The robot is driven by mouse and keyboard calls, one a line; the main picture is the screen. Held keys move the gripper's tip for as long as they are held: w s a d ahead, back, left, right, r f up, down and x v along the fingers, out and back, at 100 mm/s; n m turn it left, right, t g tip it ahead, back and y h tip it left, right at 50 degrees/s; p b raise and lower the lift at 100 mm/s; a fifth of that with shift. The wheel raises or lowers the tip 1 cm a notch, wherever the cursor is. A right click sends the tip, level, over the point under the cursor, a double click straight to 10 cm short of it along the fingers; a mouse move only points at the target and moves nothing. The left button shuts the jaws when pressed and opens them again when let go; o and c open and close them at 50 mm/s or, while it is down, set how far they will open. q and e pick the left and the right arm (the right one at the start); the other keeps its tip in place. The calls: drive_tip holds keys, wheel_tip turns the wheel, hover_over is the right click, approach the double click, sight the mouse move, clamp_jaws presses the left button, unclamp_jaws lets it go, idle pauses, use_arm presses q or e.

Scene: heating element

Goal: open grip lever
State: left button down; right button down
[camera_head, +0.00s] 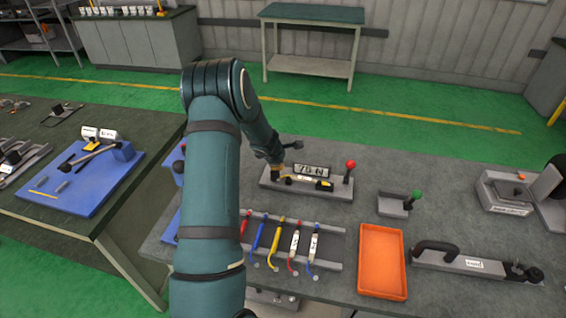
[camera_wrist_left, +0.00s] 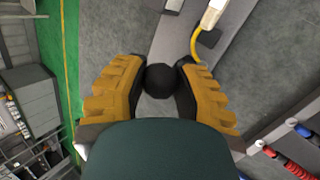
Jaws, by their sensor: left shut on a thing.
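The grey test fixture (camera_head: 338,194) stands on the far part of the bench, with a display (camera_head: 313,171) reading about 75 N. A red-knobbed lever (camera_head: 350,164) rises at its right end. A heating element with a yellow lead (camera_head: 300,180) lies along the fixture; part of it shows in the left wrist view (camera_wrist_left: 213,15). My left gripper (camera_head: 279,168) is at the fixture's left end. In the left wrist view its yellow fingers (camera_wrist_left: 160,72) are closed on both sides of a black ball knob (camera_wrist_left: 161,81). The lever's stem is hidden. My right gripper is not in view.
A rack (camera_head: 335,245) with several coloured-handled elements stands in front of the fixture. An orange tray (camera_head: 382,293), a small green-knobbed device (camera_head: 399,205) and a long black-handled device (camera_head: 470,263) are to the right. Bare bench lies behind the fixture.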

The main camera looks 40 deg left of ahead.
use_arm(q)
drive_tip(key=shift+s+a+n+t+h+b, duration=0.5)
drive_tip(key=shift+a+t+h+b, duration=0.25)
drive_tip(key=shift+h+b, duration=0.4)
drive_tip(key=shift+a+r, duration=0.1)
drive_tip(key=c, duration=0.9)
unclamp_jaws()
drive_tip(key=shift+s, duration=0.1)
drive_tip(key=v, duration=1.2)
drive_tip(key=shift+a, duration=0.1)
